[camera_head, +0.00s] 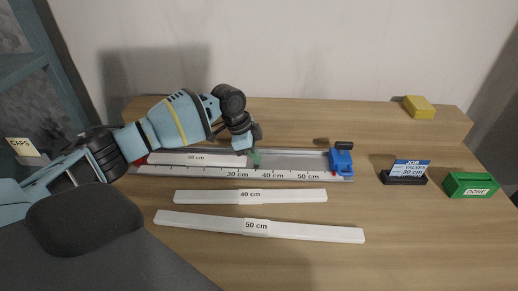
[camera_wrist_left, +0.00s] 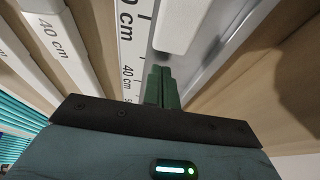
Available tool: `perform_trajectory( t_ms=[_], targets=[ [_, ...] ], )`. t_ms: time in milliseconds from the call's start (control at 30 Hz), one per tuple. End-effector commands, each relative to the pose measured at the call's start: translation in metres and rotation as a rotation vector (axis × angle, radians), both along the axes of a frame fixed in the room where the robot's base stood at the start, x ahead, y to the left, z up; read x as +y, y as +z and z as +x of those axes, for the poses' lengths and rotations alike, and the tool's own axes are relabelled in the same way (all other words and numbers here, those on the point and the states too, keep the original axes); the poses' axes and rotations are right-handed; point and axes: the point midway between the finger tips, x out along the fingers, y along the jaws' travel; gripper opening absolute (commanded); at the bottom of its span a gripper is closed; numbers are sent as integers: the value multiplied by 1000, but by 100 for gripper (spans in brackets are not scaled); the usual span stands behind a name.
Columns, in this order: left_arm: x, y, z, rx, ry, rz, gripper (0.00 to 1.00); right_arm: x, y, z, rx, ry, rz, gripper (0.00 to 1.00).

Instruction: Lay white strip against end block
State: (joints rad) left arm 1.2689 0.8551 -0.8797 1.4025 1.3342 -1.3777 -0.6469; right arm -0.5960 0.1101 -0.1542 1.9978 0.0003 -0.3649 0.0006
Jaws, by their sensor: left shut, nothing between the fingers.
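The white strip labelled 30 cm (camera_head: 190,159) lies flat in the grey measuring track (camera_head: 300,160), along the ruler's upper side. Its left end is near a small red part (camera_head: 141,161) at the track's left end, where my arm hides most of it; I cannot tell whether they touch. My left gripper (camera_head: 256,158) is shut and empty, with green fingers low at the strip's right end. In the left wrist view the fingers (camera_wrist_left: 161,85) sit just off the strip's rounded end (camera_wrist_left: 178,28); contact is unclear. My right gripper is not in view.
A blue block (camera_head: 341,161) stands at the track's right end. White strips of 40 cm (camera_head: 290,196) and 50 cm (camera_head: 310,232) lie in front. A job card (camera_head: 409,170), green DONE box (camera_head: 470,185) and yellow block (camera_head: 419,107) are at right. CAPS label (camera_head: 22,147) is far left.

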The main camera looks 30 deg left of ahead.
Motion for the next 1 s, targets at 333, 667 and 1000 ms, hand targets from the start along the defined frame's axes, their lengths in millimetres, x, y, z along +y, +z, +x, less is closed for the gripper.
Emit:
perform_trajectory(
  t_ms=[333, 667, 1000],
  targets=[
    [14, 0, -10, 1, -4, -2, 0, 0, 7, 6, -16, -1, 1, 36],
    [17, 1, -12, 1, -2, -2, 0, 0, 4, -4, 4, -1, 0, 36],
    [38, 1, -25, -1, -3, -1, 0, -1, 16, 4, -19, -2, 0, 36]
  ],
)
